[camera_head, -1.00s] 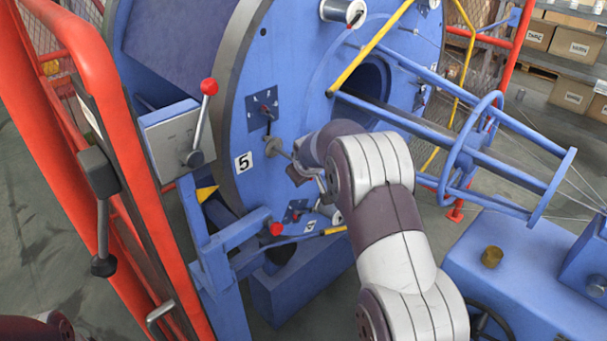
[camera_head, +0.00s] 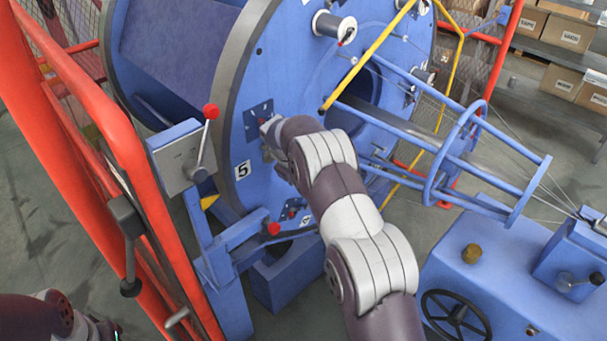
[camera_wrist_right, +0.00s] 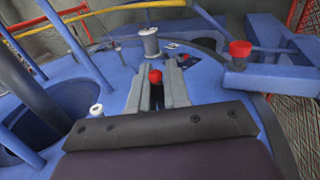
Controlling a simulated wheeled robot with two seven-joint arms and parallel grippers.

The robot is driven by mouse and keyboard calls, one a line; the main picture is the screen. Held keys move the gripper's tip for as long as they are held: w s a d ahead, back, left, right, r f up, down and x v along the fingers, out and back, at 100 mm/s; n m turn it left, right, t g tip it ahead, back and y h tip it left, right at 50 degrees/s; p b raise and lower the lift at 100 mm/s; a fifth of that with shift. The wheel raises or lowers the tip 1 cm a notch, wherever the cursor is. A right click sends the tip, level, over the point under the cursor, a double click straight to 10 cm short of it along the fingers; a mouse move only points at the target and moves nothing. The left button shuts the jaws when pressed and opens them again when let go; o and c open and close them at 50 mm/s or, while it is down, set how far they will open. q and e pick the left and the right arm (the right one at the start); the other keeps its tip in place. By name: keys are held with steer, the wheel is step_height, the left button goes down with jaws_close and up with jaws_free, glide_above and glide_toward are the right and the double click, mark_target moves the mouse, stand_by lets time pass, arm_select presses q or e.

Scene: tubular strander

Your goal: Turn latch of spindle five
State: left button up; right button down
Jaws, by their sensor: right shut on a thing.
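The spindle five latch sits on the blue disc face (camera_head: 295,75) of the strander, above and right of the white "5" label (camera_head: 243,170). Its dark mounting plate (camera_head: 258,112) shows above my right gripper (camera_head: 268,135), which hides most of the latch in the head view. In the right wrist view, my right gripper (camera_wrist_right: 157,88) is shut on the latch, whose red knob (camera_wrist_right: 155,76) shows between the two grey fingers. Of my left arm only a dark piece shows at the lower left corner; its gripper is not visible.
A red-knobbed lever (camera_head: 206,135) on a grey box stands left of the disc. Another red knob (camera_head: 273,229) is below. The red guard frame (camera_head: 115,130) is at the left. A yellow bar (camera_head: 365,60) and blue tubular cage (camera_head: 460,150) lie right of my arm.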

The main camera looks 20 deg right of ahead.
stand_by(0.4)
steer(key=c, duration=1.2)
jaws_free()
steer(key=shift+a+r, duration=0.1)
steer(key=shift+r, duration=0.15)
steer(key=shift+a+r+b, duration=0.3)
steer(key=shift+r, duration=0.35)
steer(key=p+v, duration=0.7)
steer(key=v, duration=0.3)
steer(key=shift+s+a+r+p, duration=0.1)
steer(key=shift+r+p, duration=0.2)
